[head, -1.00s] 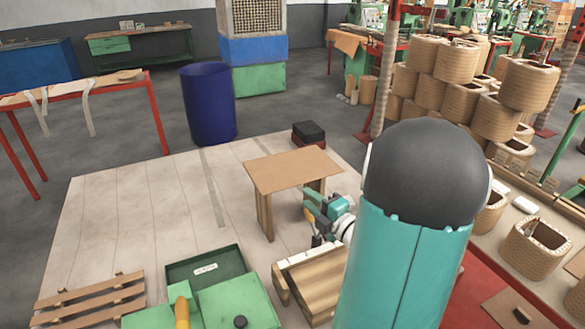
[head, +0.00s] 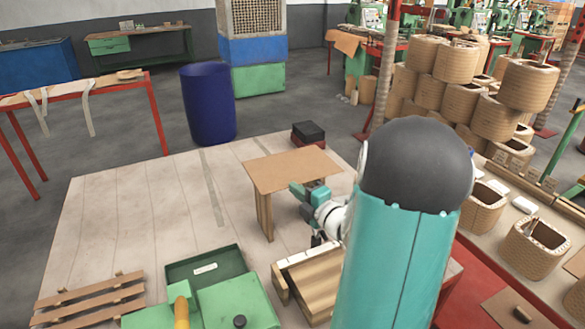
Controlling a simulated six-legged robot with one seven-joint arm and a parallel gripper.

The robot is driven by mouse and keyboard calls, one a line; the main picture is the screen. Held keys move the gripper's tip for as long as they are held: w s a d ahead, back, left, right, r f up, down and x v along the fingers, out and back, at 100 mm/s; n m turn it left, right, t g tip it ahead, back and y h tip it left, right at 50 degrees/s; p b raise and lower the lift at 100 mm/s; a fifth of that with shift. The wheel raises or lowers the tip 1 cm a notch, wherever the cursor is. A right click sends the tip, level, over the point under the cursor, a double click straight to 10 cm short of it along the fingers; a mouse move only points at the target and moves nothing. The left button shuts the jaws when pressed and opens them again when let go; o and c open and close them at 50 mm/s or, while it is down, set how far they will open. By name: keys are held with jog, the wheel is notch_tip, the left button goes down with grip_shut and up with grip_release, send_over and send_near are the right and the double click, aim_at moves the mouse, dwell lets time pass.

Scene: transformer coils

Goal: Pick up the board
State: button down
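The board (head: 287,168) looks like a flat brown panel lying level on top of an upright wooden support (head: 264,214), above the pale platform. My gripper (head: 298,190), teal and grey, is at the board's front right edge, its fingers pointing left. It overlaps the board's near edge in the picture. Whether it touches the board, and whether its fingers are open, I cannot tell. My large teal arm link with a dark round cap hides the area to the right.
A wooden crate (head: 312,285) stands just below my gripper. A green box (head: 237,300), an open green tray (head: 205,268) and a slatted pallet (head: 92,300) lie at front left. A small dark red and black box (head: 308,132) sits behind the board.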

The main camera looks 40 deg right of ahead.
jog(key=shift+r, duration=0.15)
jog(key=shift+s+r, duration=0.1)
jog(key=shift+r, duration=1.5)
jog(key=s+a+r, duration=0.2)
jog(key=s+r, duration=0.2)
jog(key=s, duration=0.2)
jog(key=s+a+r, duration=0.3)
jog(key=s+r, duration=0.2)
jog(key=s, duration=0.1)
jog(key=shift+s+a+r, duration=0.25)
jog(key=shift+s+a, duration=0.05)
jog(key=shift+a, duration=0.05)
jog(key=shift+f, duration=0.1)
